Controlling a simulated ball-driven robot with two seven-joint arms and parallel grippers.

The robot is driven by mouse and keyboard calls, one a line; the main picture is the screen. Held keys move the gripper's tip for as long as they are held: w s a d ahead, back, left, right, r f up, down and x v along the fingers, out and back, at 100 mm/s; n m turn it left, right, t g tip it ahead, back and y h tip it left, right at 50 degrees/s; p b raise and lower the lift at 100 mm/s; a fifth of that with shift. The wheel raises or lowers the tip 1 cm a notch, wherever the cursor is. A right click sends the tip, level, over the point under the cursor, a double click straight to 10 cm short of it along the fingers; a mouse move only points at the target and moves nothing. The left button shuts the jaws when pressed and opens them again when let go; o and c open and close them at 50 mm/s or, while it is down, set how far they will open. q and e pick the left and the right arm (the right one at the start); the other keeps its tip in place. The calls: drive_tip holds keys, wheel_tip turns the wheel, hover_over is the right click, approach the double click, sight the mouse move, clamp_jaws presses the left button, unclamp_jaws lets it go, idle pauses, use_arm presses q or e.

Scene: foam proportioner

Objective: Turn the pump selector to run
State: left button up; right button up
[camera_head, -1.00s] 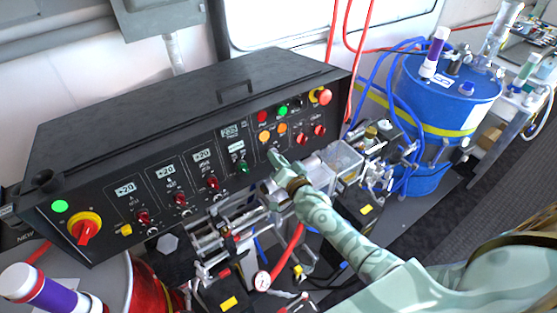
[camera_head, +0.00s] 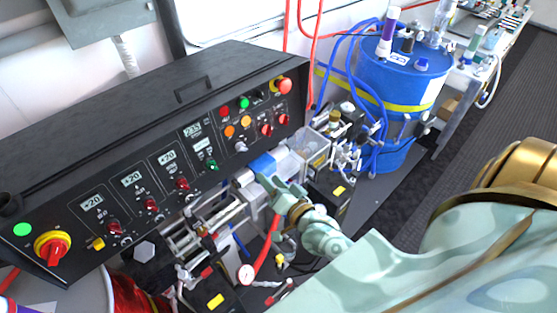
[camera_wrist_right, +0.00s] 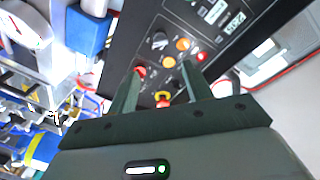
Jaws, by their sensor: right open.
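The control panel (camera_head: 150,170) is a long black sloped box. A small grey knob (camera_head: 240,146) sits below its orange lights; it appears to be the pump selector, but its labels are too small to read. In the right wrist view the knob (camera_wrist_right: 159,40) shows beyond and above the fingertips, not between them. My right gripper (camera_head: 264,182) is below and right of the knob, in front of the panel's lower edge. In the right wrist view the right gripper (camera_wrist_right: 160,80) has its fingers apart and empty. My left gripper is out of view.
Two red knobs (camera_head: 267,130) and a red emergency stop (camera_head: 285,86) sit right of the knob. A red-and-yellow main switch (camera_head: 52,247) is at the panel's left end. Pump hardware (camera_head: 215,212) crowds the space below. A blue drum (camera_head: 400,85) stands to the right.

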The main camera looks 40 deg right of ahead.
drive_tip(key=shift+s+r, duration=0.1)
drive_tip(key=shift+s, duration=1.4)
drive_tip(key=s+f+n+g+b, duration=0.25)
drive_tip(key=s+f, duration=0.25)
drive_tip(key=f, duration=0.6)
drive_tip(key=s+a+f+n+g+b, duration=0.1)
drive_tip(key=s+f+n+g+b, duration=0.25)
drive_tip(key=f, duration=0.75)
drive_tip(key=s+f+n+g+b, duration=0.1)
drive_tip(key=s+f+n+g, duration=0.2)
drive_tip(key=s+f, duration=0.6)
drive_tip(key=s+f+n+g+b, duration=0.2)
drive_tip(key=s+f+b, duration=0.5)
drive_tip(key=f, duration=0.6)
drive_tip(key=s+f+n+g+b, duration=0.1)
drive_tip(key=s+f+g+b, duration=0.4)
drive_tip(key=s+f, duration=0.7)
drive_tip(key=shift+a+f+n+g+b, duration=0.3)
drive_tip(key=shift+f+n+b, duration=0.1)
drive_tip(key=shift+f+b, duration=0.6)
drive_tip(key=shift+s+r, duration=0.15)
